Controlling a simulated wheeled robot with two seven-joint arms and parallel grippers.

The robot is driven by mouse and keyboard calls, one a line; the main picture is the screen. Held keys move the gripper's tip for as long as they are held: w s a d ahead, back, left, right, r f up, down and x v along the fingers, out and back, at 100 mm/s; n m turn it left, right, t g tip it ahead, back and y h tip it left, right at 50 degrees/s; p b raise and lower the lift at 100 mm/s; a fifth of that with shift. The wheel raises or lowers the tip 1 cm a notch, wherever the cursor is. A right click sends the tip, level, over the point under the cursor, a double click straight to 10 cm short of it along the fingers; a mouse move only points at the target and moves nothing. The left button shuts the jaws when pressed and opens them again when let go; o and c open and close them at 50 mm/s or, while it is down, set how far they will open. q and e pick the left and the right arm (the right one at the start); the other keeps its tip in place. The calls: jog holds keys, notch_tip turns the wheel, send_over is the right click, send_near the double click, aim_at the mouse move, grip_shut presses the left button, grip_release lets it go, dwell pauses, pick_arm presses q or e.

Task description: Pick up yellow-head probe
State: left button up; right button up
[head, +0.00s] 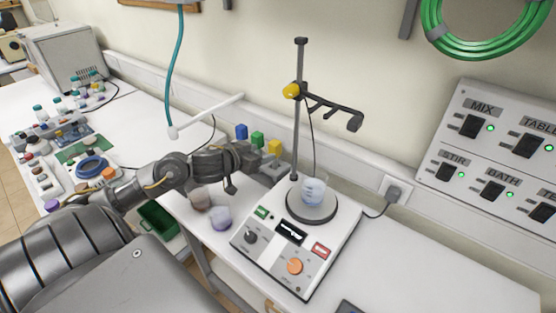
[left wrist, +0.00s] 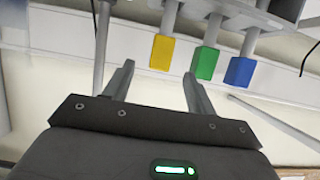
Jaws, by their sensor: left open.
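The yellow-head probe (head: 274,147) hangs in a row with a green-head probe (head: 257,139) and a blue-head probe (head: 241,131) behind my left gripper (head: 279,170). In the left wrist view, the yellow head (left wrist: 162,53) appears between and just beyond the fingertips of my left gripper (left wrist: 158,69), with no visible contact. The green head (left wrist: 206,62) and blue head (left wrist: 240,71) are to its right. My left gripper is open and empty. My wrist hides part of the probe holder in the head view. My right gripper is not in view.
A hotplate stirrer (head: 270,254) carries a beaker (head: 313,190), with a metal stand (head: 299,75) behind it. Two cups (head: 220,218) stand left of the stirrer. A switch panel (head: 500,145) is on the right. The bench's right front is mostly clear.

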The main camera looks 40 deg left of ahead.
aim_at(271, 149)
pick_arm(q)
jog(key=shift+w+a+f, duration=0.1)
jog(key=shift+w+f, duration=0.15)
jog(key=shift+w, duration=0.25)
jog(key=x, duration=0.4)
jog(key=shift+w+a+f, duration=0.15)
jog(key=shift+w+p, duration=0.2)
jog(key=shift+p, duration=0.2)
jog(key=p+x, duration=0.1)
jog(key=x, duration=0.3)
jog(key=shift+w+f, duration=0.3)
jog(key=shift+f, duration=0.05)
jog(key=shift+s, duration=0.15)
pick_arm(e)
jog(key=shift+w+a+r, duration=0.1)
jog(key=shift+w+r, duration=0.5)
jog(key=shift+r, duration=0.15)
pick_arm(q)
jog(key=shift+c, duration=1)
jog(key=shift+r, duration=0.1)
jog(key=c, duration=0.9)
